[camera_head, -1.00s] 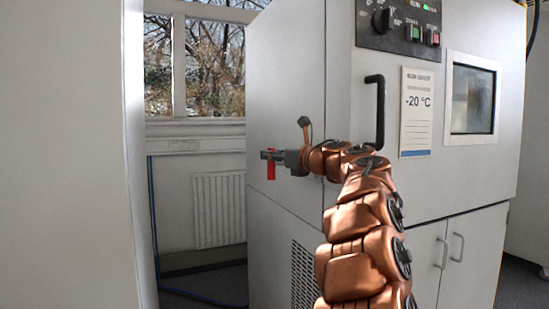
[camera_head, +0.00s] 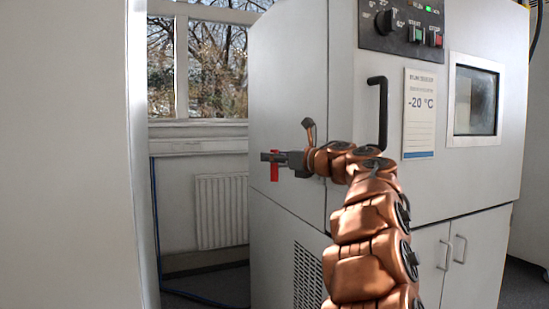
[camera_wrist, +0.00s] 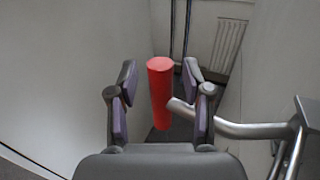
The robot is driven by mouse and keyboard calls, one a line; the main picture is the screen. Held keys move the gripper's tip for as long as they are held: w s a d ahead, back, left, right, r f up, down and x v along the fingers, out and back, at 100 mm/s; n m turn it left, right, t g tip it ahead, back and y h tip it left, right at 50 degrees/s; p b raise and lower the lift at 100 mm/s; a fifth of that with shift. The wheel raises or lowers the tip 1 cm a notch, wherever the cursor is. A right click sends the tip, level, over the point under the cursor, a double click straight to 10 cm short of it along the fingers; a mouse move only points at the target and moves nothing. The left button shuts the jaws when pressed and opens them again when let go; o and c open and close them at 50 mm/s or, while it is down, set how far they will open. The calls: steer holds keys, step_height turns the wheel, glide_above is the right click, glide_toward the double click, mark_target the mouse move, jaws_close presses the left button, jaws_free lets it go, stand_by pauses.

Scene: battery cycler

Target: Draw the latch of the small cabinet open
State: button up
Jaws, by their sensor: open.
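A red cylindrical grip (camera_wrist: 160,95) stands between the two fingers of my gripper (camera_wrist: 160,84) in the wrist view. A grey metal bar (camera_wrist: 240,129) meets the grip from the right. The fingers are open on either side, and a gap shows beside the grip on both sides. In the head view the red grip (camera_head: 274,171) shows just below my gripper (camera_head: 268,157), at the left side of the big white cabinet (camera_head: 285,100). I cannot tell from here what the metal bar is fixed to, and no separate small cabinet is clearly visible.
The white cabinet has a black bar handle (camera_head: 378,112), a control panel (camera_head: 402,25) and a window (camera_head: 476,100). A pale wall or panel (camera_head: 65,150) fills the left. A radiator (camera_head: 221,211) stands under the window behind, with open space in front of it.

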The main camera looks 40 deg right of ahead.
steer(key=shift+s, duration=0.1)
steer(key=s+d, duration=0.2)
steer(key=s, duration=0.9)
steer(key=shift+s, duration=0.3)
